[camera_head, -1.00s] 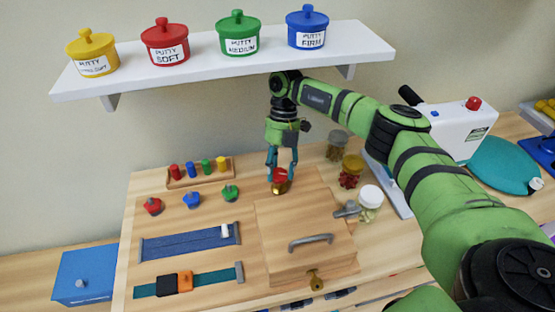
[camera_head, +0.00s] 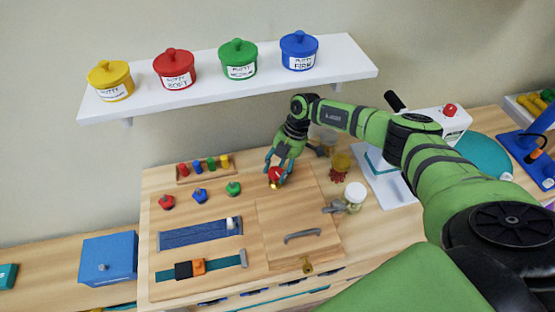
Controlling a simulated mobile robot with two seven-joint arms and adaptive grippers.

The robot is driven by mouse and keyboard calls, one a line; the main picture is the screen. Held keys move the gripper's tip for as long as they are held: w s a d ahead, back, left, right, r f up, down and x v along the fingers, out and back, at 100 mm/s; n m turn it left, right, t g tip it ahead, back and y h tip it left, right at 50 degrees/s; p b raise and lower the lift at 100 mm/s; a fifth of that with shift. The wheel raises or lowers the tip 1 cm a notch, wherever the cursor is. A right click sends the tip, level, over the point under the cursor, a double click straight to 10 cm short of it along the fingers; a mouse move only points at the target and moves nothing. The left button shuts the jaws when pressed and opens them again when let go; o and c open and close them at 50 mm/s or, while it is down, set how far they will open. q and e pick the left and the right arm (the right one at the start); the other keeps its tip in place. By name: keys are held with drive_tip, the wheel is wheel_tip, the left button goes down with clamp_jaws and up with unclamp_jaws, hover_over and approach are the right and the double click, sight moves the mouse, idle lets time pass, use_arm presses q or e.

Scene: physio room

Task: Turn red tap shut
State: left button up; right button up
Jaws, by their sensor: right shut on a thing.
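The red tap (camera_head: 274,174) is on the wooden board, behind the small wooden door, with a bit of brass showing below its red handle. My right gripper (camera_head: 279,167) reaches down from above and behind, its teal fingers on either side of the red handle, shut on it. The fingers partly hide the handle, so its exact angle is hard to tell. My left gripper is not in view.
A white shelf (camera_head: 150,104) with several putty pots overhangs the board. A blue box (camera_head: 107,258) stands at lower left.

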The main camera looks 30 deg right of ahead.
drive_tip(key=shift+s+a+m+p, duration=0.1)
drive_tip(key=shift+a+m+p, duration=0.15)
drive_tip(key=shift+m+p, duration=0.25)
drive_tip(key=o, duration=1.1)
drive_tip(key=shift+a, duration=0.1)
